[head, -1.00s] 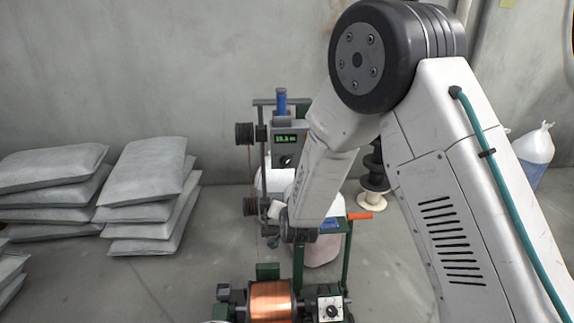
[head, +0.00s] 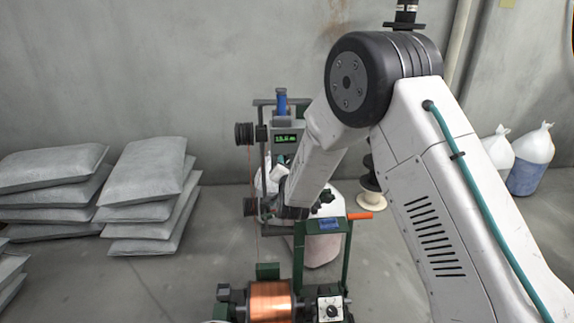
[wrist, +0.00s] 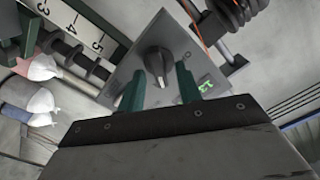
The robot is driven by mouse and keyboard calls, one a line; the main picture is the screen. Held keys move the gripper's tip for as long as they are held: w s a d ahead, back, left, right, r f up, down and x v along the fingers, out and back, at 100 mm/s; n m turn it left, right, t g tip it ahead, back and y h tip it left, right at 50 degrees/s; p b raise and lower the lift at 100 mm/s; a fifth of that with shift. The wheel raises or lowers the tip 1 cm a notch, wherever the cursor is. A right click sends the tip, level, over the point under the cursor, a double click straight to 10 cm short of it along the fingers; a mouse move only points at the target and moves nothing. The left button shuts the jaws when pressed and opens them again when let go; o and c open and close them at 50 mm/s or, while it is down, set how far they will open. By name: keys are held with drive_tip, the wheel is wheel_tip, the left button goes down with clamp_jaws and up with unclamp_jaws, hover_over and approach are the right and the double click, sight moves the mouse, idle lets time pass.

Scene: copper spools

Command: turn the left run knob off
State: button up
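The dark run knob (wrist: 157,62) sits on a grey control panel (wrist: 150,88) with a lit green display (wrist: 207,86) in the wrist view. My gripper (wrist: 160,68) is open, its two green fingers to either side of the knob in the picture. I cannot tell whether they touch it. In the head view the grey control box (head: 291,126) with its green readout stands on the green machine frame (head: 346,255). My arm's end is just below this readout and the knob there is hidden.
A copper spool (head: 270,300) and a second dial (head: 330,308) are low in front. Black pulleys (head: 244,133) are left of the box. An orange handle (head: 360,216) sticks out right. Stacked grey sacks (head: 145,190) lie at left; white bags (head: 533,147) stand at right.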

drive_tip(key=shift+w, duration=0.3)
clamp_jaws()
drive_tip(key=shift+n, duration=0.3)
drive_tip(key=n, duration=0.8)
drive_tip(key=a+n, duration=0.1)
drive_tip(key=n, duration=0.4)
drive_tip(key=shift+n, duration=0.3)
